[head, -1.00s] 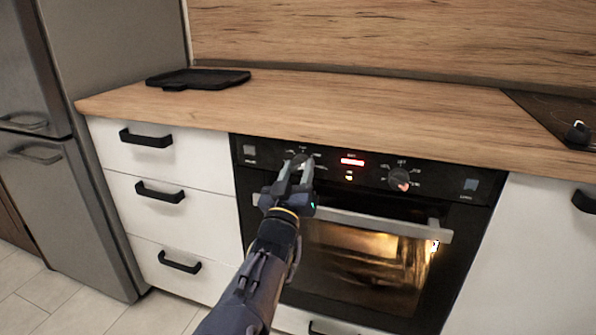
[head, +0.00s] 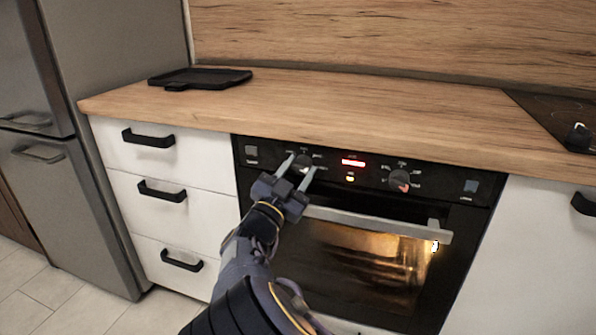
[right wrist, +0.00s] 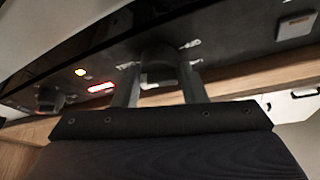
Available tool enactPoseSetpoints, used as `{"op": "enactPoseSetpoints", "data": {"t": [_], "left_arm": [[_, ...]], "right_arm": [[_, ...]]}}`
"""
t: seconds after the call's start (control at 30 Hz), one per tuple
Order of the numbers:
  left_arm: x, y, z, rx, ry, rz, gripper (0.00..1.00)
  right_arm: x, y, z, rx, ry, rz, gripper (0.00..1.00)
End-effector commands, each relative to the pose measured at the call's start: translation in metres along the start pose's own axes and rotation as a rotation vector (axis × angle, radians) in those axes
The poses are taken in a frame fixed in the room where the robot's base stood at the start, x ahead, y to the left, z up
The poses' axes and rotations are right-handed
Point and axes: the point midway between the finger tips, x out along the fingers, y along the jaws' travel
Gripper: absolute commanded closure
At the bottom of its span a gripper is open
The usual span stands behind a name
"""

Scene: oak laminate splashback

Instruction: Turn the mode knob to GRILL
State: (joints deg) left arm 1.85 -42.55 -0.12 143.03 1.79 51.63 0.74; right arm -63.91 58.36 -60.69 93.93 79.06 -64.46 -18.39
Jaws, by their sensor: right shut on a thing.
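The black oven's control panel (head: 335,168) has two round dark knobs. The left knob (head: 304,160) is partly hidden by my right gripper (head: 297,168), whose fingers are shut on it from both sides. In the right wrist view the same knob (right wrist: 158,54) sits between the two fingertips (right wrist: 160,78). The right knob (head: 399,181) is free and has a reddish patch; it also shows in the right wrist view (right wrist: 47,99). Markings around both knobs are too small to read, so I cannot tell which setting either shows. My left gripper is not in view.
A red display (head: 353,162) and a small lit lamp (head: 350,178) sit between the knobs. The oven door handle (head: 375,224) runs just below the panel. The worktop (head: 330,110) is above, with a black tray (head: 200,78) at its left. White drawers (head: 165,160) stand left.

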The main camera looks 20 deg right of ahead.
Motion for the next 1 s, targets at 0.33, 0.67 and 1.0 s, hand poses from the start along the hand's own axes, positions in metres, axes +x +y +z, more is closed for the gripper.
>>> {"op": "enactPoseSetpoints", "data": {"t": [0.33,0.67,1.0], "left_arm": [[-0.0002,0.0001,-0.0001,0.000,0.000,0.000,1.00],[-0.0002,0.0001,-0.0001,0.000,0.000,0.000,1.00],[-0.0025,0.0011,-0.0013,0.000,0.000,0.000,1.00]], "right_arm": [[0.0000,-0.0013,-0.0003,0.016,-0.001,0.003,0.85],[0.0001,-0.0011,-0.0005,0.015,0.000,0.003,0.41],[-0.0068,-0.0015,-0.0009,0.014,-0.001,0.003,0.41]]}}
